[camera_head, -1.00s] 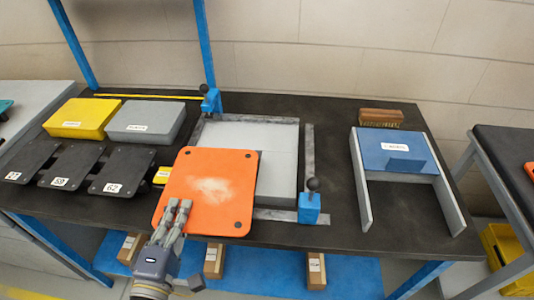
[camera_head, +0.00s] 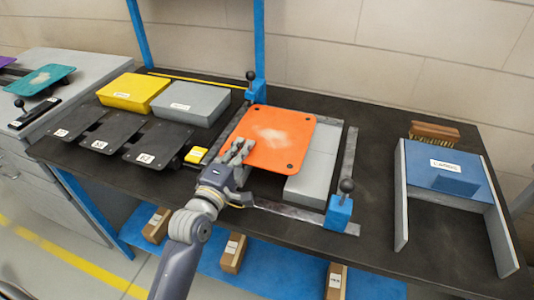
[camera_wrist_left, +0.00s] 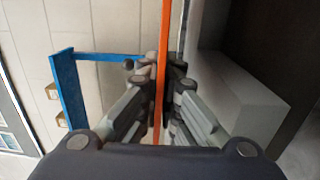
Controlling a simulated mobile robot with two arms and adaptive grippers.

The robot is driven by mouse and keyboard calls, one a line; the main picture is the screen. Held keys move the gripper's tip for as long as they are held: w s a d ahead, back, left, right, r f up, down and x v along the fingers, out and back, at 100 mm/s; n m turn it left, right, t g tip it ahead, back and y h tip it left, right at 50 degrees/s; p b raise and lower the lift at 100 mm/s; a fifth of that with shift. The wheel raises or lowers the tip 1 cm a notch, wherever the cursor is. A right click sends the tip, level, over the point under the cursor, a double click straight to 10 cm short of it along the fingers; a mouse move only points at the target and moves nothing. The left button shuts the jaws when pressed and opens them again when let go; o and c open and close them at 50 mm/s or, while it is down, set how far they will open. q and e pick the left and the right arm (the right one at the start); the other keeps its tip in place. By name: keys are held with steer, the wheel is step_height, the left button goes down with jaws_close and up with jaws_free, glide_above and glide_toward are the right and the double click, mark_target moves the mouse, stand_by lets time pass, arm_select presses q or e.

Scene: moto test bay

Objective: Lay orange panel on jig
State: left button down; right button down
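The orange panel (camera_head: 270,140) is a flat plate with dark corner holes and a pale smudge in its middle. My left gripper (camera_head: 238,152) is shut on its near left edge. In the left wrist view the panel (camera_wrist_left: 162,60) shows edge-on between the two fingers (camera_wrist_left: 160,95). The jig is a grey block (camera_head: 312,172) in a metal frame with two blue clamps, one at the back left (camera_head: 256,90) and one at the front right (camera_head: 339,213). The panel covers the left part of the jig; whether it touches the block I cannot tell. My right gripper is not in view.
Left of the jig are a yellow box (camera_head: 133,92), a grey box (camera_head: 191,103), several black numbered plates (camera_head: 152,146) and a small yellow block (camera_head: 196,155). On the right stand a blue-topped holder (camera_head: 445,170) and a brush (camera_head: 434,132). Dark tabletop (camera_head: 375,200) is bare between jig and holder.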

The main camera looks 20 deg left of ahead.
arm_select(q)
glide_above(266, 173)
steer(key=shift+w+a+f, duration=0.1)
steer(key=shift+w+f, duration=0.05)
steer(key=shift+f, duration=2.6)
steer(key=c, duration=1.8)
jaws_free()
steer(key=shift+s+f, duration=0.2)
steer(key=shift+r, duration=0.15)
steer(key=s, duration=0.4)
steer(key=s+r, duration=0.1)
steer(key=s, duration=0.2)
steer(key=s+a, duration=0.1)
steer(key=s, duration=0.3)
steer(key=shift+s+r+b, duration=0.15)
steer(key=shift+s+b, duration=0.15)
steer(key=shift+b, duration=0.1)
